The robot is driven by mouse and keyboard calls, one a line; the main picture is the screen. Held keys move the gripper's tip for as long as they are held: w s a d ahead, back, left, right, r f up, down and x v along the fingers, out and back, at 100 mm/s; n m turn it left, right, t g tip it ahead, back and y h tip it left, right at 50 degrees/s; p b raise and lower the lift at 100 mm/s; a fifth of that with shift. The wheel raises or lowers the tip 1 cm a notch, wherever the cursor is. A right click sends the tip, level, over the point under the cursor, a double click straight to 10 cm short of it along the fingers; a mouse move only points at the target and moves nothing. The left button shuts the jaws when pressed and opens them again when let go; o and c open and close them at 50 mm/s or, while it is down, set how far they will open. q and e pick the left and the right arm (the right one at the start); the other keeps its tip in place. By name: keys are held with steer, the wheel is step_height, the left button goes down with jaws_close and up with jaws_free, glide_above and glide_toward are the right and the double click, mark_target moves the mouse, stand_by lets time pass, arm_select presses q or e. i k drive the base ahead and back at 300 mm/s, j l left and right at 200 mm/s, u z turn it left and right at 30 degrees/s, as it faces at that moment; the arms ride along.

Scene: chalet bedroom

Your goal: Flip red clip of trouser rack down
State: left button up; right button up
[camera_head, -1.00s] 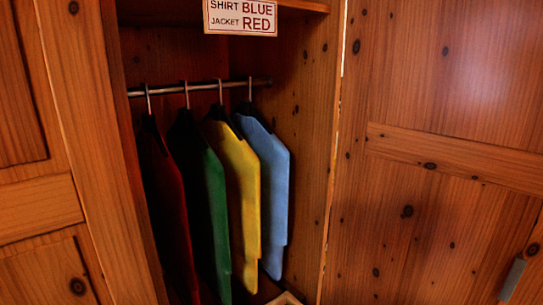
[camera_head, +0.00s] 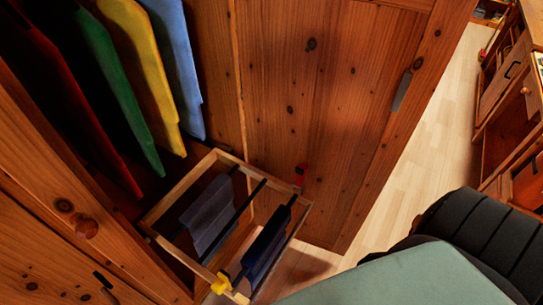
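The trouser rack (camera_head: 181,193) is a light wooden frame with dark cross bars, pulled out from the bottom of the wardrobe. Grey-blue trousers (camera_head: 208,212) hang on one bar and dark navy trousers (camera_head: 266,243) on the front bar. A small red clip (camera_head: 300,171) sits at the rack's right front corner and appears to stick up above the frame. A yellow clip (camera_head: 221,284) sits at the near front corner. Neither of my grippers is in view.
Red, green, yellow and blue garments (camera_head: 177,62) hang above the rack. An open wooden door (camera_head: 330,110) stands behind the rack's right side. A pale green surface (camera_head: 400,280) and dark ribbed thing (camera_head: 475,235) fill the lower right. Light floor (camera_head: 425,150) shows beyond.

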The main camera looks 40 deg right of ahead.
mark_target(301, 171)
steer(key=l+u, duration=0.3)
steer(key=l, duration=0.15)
steer(key=k+l+u, duration=0.1)
steer(key=l+u, duration=0.15)
steer(key=l, duration=0.15)
steer(key=k+l+u, duration=0.1)
steer(key=l+u, duration=0.2)
steer(key=k+l+u, duration=0.15)
steer(key=l+u, duration=0.15)
steer(key=l, duration=0.2)
steer(key=k+l, duration=0.2)
steer(key=l, duration=0.2)
steer(key=k+l, duration=0.15)
steer(key=l, duration=0.2)
steer(key=k+l, duration=0.2)
steer(key=l, duration=0.2)
steer(key=k+l+u, duration=0.1)
steer(key=l, duration=0.25)
steer(key=k+l, duration=0.25)
steer(key=l, duration=0.15)
steer(key=l+z, duration=0.2)
steer(key=z, duration=0.2)
steer(key=k, duration=0.05)
